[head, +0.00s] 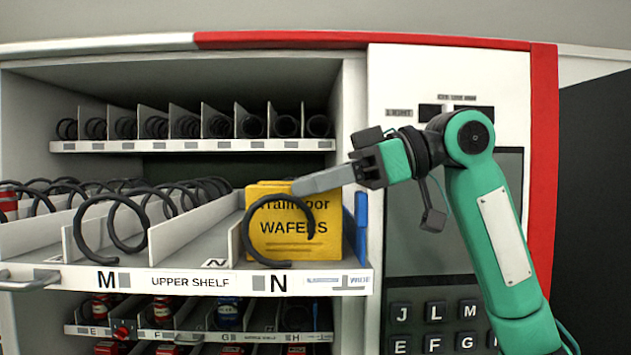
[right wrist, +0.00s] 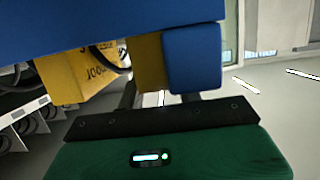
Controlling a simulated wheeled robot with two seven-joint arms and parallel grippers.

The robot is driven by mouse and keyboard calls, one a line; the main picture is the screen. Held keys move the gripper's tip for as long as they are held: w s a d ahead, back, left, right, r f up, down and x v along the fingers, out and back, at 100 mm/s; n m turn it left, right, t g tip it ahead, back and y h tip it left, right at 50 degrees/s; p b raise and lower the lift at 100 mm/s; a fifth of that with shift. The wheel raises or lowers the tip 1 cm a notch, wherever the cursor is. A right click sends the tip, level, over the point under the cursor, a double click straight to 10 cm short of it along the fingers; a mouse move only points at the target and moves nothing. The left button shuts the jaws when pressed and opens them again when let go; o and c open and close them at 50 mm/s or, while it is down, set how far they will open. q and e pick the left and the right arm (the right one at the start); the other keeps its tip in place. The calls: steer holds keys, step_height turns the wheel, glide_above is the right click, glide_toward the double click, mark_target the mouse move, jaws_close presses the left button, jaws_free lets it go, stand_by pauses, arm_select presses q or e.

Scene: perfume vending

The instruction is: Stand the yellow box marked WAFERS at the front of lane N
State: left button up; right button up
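The yellow box marked WAFERS (head: 291,238) stands upright at the front of lane N on the upper shelf. A black coil loop (head: 248,243) crosses in front of its face. More yellow shows behind its top edge. The right wrist view shows yellow with upside-down lettering (right wrist: 103,68) and large blue surfaces hiding much of the finger area. My left gripper is out of view.
The shelf's front rail carries the label N (head: 278,283). A blue upright piece (head: 361,228) stands right of the box. A white divider (head: 205,225) separates lanes M and N. Lane M has an empty front coil (head: 112,232). The keypad panel (head: 440,318) is at lower right.

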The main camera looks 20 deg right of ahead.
steer(key=o, duration=0.3)
steer(key=shift+r, duration=0.15)
steer(key=shift+s+d, duration=0.1)
steer(key=shift+d, duration=0.35)
steer(key=b+v, duration=0.3)
steer(key=v, duration=0.8)
steer(key=shift+b, duration=0.4)
steer(key=shift+d, duration=0.1)
